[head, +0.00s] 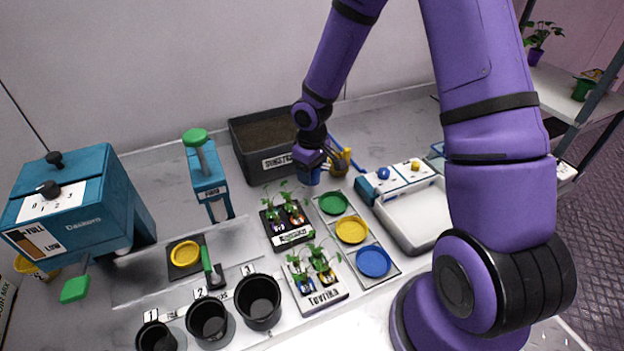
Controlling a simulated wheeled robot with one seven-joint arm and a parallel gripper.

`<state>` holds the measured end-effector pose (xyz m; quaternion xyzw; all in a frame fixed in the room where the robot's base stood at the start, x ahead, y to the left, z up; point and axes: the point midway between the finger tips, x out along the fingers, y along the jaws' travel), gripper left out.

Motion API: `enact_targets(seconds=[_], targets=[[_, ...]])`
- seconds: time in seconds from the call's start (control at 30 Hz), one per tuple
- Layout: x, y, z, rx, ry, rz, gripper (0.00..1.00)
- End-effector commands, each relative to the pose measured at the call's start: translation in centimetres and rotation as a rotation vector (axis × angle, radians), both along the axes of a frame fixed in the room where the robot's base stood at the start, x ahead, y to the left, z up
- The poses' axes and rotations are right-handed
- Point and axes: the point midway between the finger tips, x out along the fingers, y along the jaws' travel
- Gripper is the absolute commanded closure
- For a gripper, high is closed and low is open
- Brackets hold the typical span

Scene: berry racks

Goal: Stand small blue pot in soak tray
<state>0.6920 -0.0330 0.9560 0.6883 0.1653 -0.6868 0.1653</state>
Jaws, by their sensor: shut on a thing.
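My gripper (311,164) is shut on a small blue pot (312,177), of which only the lower part shows below the jaws. The pot is in front of the dark substrate bin's right end and behind the green saucer. Whether its base touches the bench is hard to tell. A shallow white tray (418,220), which looks like the soak tray, lies to the right, partly hidden by my arm. A panel with a blue knob (383,173) and a yellow knob (415,166) runs along its back.
Green, yellow and blue saucers (373,261) lie between the seedling trays (321,299) and the white tray. The dark bin (247,165) stands behind. Black pots (259,300) stand at the front.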

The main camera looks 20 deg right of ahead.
Motion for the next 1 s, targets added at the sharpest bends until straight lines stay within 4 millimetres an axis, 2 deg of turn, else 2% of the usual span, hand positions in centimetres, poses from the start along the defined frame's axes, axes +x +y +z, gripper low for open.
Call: enact_targets(seconds=[0.23,0.63,0.67,0.73,0.77,1.0], targets=[[-0.1,0.0,-3.1,0.0,0.003,0.001,0.65],[-0.1,0.0,-3.6,0.0,0.002,0.0,0.65],[0.0,0.0,-3.6,0.0,0.002,0.0,0.35],[0.0,0.0,-3.6,0.0,0.002,0.0,0.19],[0.0,0.0,-3.5,0.0,0.001,0.0,0.17],[0.0,0.0,-3.5,0.0,0.001,0.0,0.17]])
